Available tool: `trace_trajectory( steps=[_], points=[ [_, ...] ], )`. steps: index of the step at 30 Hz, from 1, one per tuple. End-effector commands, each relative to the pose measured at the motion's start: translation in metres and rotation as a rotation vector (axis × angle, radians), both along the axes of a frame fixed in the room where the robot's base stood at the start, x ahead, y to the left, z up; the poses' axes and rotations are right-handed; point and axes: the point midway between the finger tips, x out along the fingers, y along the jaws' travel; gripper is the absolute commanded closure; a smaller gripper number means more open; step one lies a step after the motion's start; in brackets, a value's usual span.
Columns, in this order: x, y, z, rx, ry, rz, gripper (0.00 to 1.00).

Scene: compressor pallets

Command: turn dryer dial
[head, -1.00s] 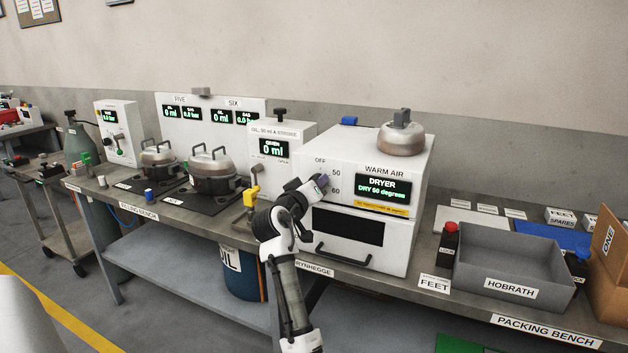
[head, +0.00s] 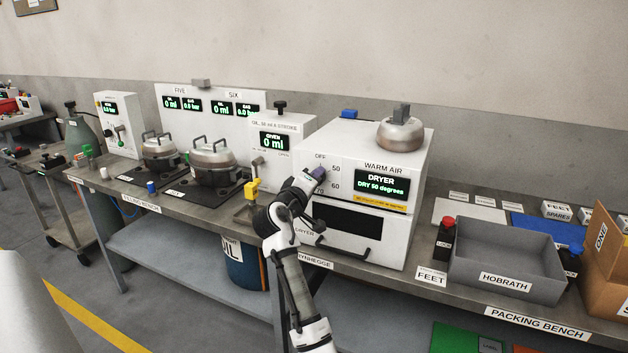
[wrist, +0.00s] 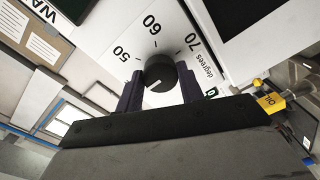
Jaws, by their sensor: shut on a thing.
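The white warm air dryer (head: 372,165) stands on the bench, and its green display (head: 381,184) reads "DRYER, DRY 50 degrees". In the wrist view its round black dial (wrist: 159,72) shows between the two dark fingers, with 50, 60 and 70 degrees printed around it. My gripper (head: 318,174) is at the dryer's front panel, left of the display. In the wrist view my gripper (wrist: 160,88) is shut on the dial. In the head view my gripper hides the dial and part of the printed scale.
A metal compressor (head: 400,133) sits on top of the dryer. The oil dispenser (head: 282,140) with a yellow lever (head: 252,190) stands left of my gripper. The dryer's door handle (head: 340,248) sticks out below. A grey tray (head: 505,262) lies to the right.

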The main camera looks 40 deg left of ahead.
Motion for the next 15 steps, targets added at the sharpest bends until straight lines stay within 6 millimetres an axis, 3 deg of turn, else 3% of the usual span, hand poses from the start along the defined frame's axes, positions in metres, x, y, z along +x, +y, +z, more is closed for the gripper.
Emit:
trace_trajectory(
  steps=[8, 9, 13, 15],
  points=[
    [-0.0006, 0.0007, -0.0003, -0.003, -0.001, 0.001, 0.85],
    [-0.0006, 0.0007, -0.0003, -0.003, -0.001, 0.001, 0.60],
    [-0.0005, 0.0006, -0.0002, -0.002, -0.001, 0.001, 0.43],
    [-0.0004, 0.0005, -0.0003, -0.002, -0.001, 0.001, 0.41]
  ],
)
